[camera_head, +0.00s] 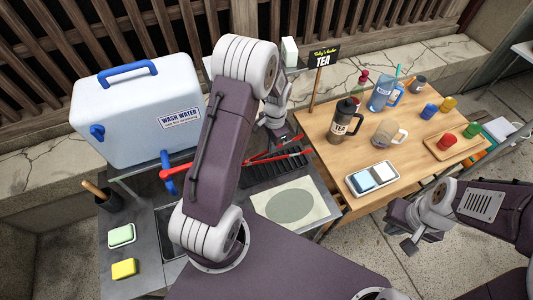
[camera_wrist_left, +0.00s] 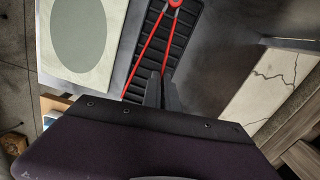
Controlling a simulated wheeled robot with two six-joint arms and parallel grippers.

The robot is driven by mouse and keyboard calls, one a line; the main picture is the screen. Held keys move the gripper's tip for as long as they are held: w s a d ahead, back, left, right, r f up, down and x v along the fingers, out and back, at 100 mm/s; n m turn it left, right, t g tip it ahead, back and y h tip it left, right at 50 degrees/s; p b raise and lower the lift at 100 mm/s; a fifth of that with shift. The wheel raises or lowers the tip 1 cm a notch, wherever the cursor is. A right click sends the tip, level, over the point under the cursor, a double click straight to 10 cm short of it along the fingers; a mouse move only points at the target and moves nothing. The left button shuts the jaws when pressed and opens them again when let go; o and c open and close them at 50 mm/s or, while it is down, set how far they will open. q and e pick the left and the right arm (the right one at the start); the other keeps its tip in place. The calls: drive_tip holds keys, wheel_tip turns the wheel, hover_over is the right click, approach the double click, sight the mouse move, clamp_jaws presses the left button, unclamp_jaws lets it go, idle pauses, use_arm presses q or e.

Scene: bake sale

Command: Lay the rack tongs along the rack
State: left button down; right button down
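The red rack tongs (camera_head: 289,155) stretch across the black drying rack (camera_head: 262,178), with their middle hidden behind my left arm in the head view. Another red part of them shows left of that arm. In the left wrist view the tongs (camera_wrist_left: 148,48) form a narrow V over the rack (camera_wrist_left: 183,38), with the joined end at the top. My left gripper (camera_head: 286,141) is at the rack's far side; its dark fingers (camera_wrist_left: 161,88) close around one red leg in the wrist view. My right gripper (camera_head: 399,229) hangs right of the counter, empty; its finger gap is unclear.
A pale mat with an oval (camera_head: 322,207) lies in front of the rack. A wash-water tank (camera_head: 140,125) stands back left; sponges (camera_head: 124,269) lie front left. The wooden tea table (camera_head: 340,165) on the right holds a pitcher, cups and a tray.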

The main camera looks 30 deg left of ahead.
use_arm(q)
drive_tip(key=f, duration=0.1)
drive_tip(key=a+f, duration=0.1)
drive_tip(key=f, duration=0.1)
drive_tip(key=s+f+p, duration=0.1)
drive_tip(key=shift+a+f, duration=0.35)
drive_tip(key=shift+f, duration=0.05)
drive_tip(key=shift+w+f, duration=0.15)
drive_tip(key=shift+f, duration=0.1)
drive_tip(key=shift+f, duration=0.1)
drive_tip(key=shift+f, duration=0.1)
drive_tip(key=shift+f+b, duration=0.4)
drive_tip(key=shift+b, duration=0.1)
drive_tip(key=c, duration=1.6)
unclamp_jaws()
drive_tip(key=shift+c, duration=0.2)
